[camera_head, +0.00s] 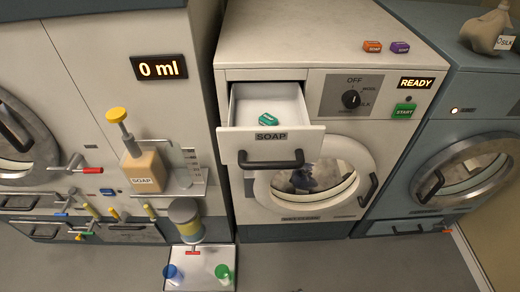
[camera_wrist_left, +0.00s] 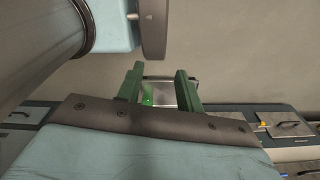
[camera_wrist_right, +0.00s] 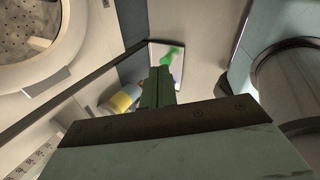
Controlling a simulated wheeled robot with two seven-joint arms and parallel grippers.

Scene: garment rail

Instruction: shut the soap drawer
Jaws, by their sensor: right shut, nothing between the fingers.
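The soap drawer (camera_head: 272,146) sticks out from the top left of the white washing machine (camera_head: 340,90) in the head view. It is open, and its front has a dark bar handle and a SOAP label. A green and white soap piece (camera_head: 270,120) lies inside it. Neither gripper shows in the head view. In the left wrist view my left gripper (camera_wrist_left: 158,82) has its green fingers apart with nothing held between them. In the right wrist view my right gripper (camera_wrist_right: 160,82) has its green fingers together and empty. The drawer is not clear in either wrist view.
An orange piece (camera_head: 372,46) and a purple piece (camera_head: 400,47) lie on the machine top. The round door (camera_head: 318,185) is below the drawer. A soap pump bottle (camera_head: 142,165) stands left. A tray (camera_head: 200,262) with blue and green cups is low in front.

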